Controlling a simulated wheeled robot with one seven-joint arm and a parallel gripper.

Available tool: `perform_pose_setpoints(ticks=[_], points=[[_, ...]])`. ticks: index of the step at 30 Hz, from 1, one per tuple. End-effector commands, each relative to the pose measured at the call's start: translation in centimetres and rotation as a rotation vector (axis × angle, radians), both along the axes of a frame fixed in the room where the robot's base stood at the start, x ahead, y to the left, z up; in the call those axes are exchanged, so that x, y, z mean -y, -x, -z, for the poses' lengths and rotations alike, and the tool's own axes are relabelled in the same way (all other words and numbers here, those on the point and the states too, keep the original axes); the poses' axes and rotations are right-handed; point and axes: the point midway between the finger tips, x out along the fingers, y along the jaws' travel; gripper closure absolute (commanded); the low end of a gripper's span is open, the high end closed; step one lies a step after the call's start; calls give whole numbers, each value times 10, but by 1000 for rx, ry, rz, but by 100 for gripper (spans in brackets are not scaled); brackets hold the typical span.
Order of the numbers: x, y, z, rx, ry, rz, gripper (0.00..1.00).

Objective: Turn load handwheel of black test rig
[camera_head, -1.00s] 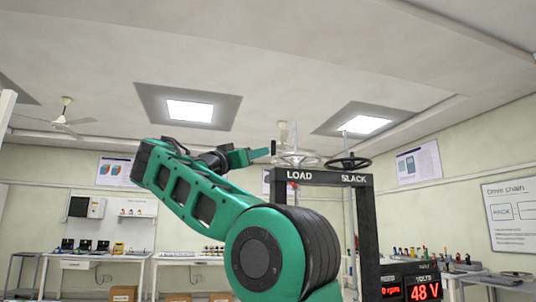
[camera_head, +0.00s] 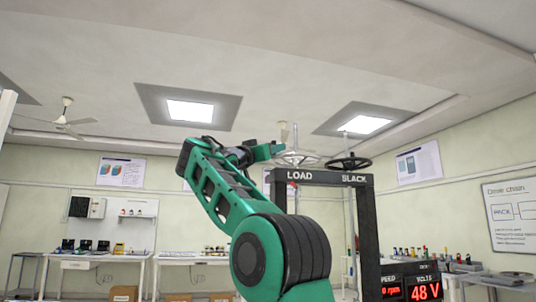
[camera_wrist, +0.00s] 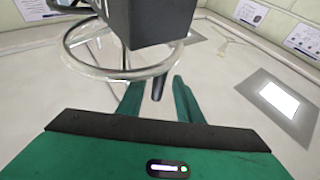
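The black test rig (camera_head: 367,215) is a dark frame marked LOAD and SLACK on its top bar. The silver load handwheel (camera_head: 298,158) sits above LOAD, and a black handwheel (camera_head: 348,162) above SLACK. My gripper (camera_head: 280,150) is at the left edge of the silver wheel. In the wrist view, the picture is inverted and the silver wheel (camera_wrist: 88,68) lies just beyond my gripper (camera_wrist: 157,82). Its two green fingers are apart. A dark upright handle (camera_wrist: 158,88) at the wheel's rim stands between them, with gaps visible on both sides.
The rig's dark block (camera_wrist: 160,18) fills the top of the wrist view. A red display (camera_head: 410,290) reads 48 V at lower right. Benches (camera_head: 110,258) with equipment line the back wall. Above the wheels the space is open to the ceiling.

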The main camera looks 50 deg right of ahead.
Motion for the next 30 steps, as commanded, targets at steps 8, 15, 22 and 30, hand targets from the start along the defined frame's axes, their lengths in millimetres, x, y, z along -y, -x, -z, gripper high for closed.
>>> perform_pose_setpoints(ticks=[8,15,22,30], points=[[1,0,0,0,0,-1,67],[1,-1,0,0,0,-1,100],[0,-2,0,-1,0,-5,100],[-2,-3,0,-2,0,-14,100]])
